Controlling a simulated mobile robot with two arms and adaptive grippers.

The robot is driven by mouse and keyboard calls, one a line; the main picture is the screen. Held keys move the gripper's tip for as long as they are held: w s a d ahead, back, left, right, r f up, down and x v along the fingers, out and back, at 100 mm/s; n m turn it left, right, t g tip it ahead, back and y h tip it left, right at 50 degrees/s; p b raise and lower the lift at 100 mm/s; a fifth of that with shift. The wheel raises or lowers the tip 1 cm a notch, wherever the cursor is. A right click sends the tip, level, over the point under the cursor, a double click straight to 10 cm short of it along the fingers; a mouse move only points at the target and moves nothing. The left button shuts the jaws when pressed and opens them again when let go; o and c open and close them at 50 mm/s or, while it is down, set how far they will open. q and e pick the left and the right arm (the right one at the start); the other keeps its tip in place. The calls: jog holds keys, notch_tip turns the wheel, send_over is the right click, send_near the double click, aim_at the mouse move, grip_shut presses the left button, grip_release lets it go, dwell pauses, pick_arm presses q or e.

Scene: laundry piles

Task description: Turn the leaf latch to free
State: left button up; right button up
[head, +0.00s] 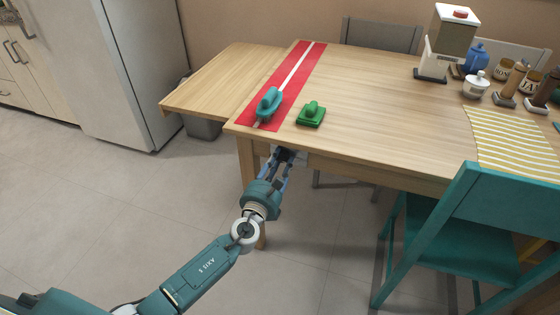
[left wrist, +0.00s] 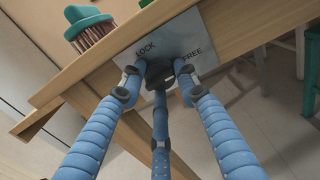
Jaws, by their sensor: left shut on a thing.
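The leaf latch (left wrist: 159,70) is a dark knob on a grey plate (left wrist: 205,32) under the table's edge. The plate reads LOCK on the left and FREE on the right in the left wrist view. My left gripper (left wrist: 157,80) has its blue fingers closed around the knob. The fingertips cover part of it, and I cannot tell exactly where it points. In the head view my left gripper (head: 285,158) is at the table's front edge, and the latch is mostly hidden. The side leaf (head: 220,78) is level with the tabletop. My right gripper is not in view.
Jars and a dispenser (head: 447,45) stand at the back right. A teal chair (head: 470,215) stands at the right; the floor in front is clear.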

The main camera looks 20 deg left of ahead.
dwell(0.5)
pick_arm(q)
jog(key=o, duration=1.2)
jog(key=shift+c, duration=0.2)
jog(key=s, duration=1.2)
jog(key=shift+a, duration=0.2)
